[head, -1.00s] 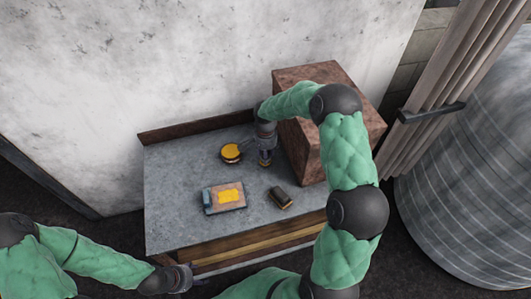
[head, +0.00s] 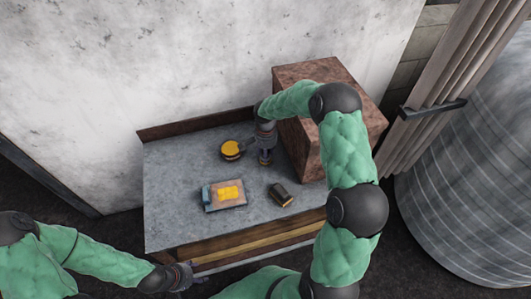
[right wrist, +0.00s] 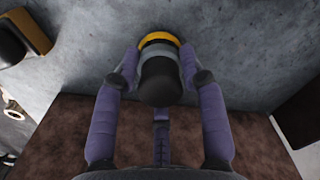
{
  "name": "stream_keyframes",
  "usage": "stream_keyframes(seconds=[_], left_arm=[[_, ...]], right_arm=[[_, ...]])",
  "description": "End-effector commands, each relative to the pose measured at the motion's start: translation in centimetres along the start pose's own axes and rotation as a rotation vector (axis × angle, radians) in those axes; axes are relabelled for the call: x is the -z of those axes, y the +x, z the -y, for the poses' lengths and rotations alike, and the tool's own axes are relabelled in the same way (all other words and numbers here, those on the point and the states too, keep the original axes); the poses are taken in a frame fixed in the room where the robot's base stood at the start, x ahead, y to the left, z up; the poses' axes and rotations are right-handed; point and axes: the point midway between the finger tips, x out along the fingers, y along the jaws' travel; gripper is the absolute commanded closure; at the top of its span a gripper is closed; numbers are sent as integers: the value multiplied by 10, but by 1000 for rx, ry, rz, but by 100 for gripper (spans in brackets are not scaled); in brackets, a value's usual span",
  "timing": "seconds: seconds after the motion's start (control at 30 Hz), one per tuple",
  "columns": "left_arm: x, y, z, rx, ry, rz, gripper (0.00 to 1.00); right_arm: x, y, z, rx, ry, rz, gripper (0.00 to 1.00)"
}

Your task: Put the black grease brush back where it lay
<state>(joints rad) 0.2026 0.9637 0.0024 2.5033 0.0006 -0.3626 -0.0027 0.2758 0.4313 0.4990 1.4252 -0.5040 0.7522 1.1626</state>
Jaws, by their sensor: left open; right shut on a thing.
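The black grease brush (right wrist: 160,80) appears to be the thing in my right gripper (right wrist: 159,58). In the right wrist view it shows a black rounded end, a grey collar and a yellow ring, with a finger on each side. My right gripper also shows in the head view (head: 265,157), pointing down low over the back of the grey bench top (head: 175,165). I cannot tell whether the brush touches the bench. My left gripper (head: 184,277) is open and empty by the bench's front edge, at the lower left.
A yellow-topped round tin (head: 232,149) stands just left of my right gripper. A tray (head: 212,207) with yellow pieces lies nearer, and a dark block (head: 281,195) lies to its right. A rusty box (head: 325,80) stands close on the right. The bench's left side is clear.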

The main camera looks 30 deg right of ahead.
Motion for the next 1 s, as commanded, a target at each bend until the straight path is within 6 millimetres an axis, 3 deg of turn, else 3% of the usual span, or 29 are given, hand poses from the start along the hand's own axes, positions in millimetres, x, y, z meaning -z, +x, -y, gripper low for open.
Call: stream_keyframes(seconds=[0.37,0.4,0.5,1.0], left_arm=[[0,4,1,0,0,0,39],[0,4,1,0,0,0,39],[0,4,1,0,0,0,39],[0,-2,-1,0,0,0,39]], right_arm=[[0,5,0,0,0,0,95],[0,5,0,0,0,0,56],[0,5,0,0,0,0,31],[0,-4,0,0,0,0,31]])
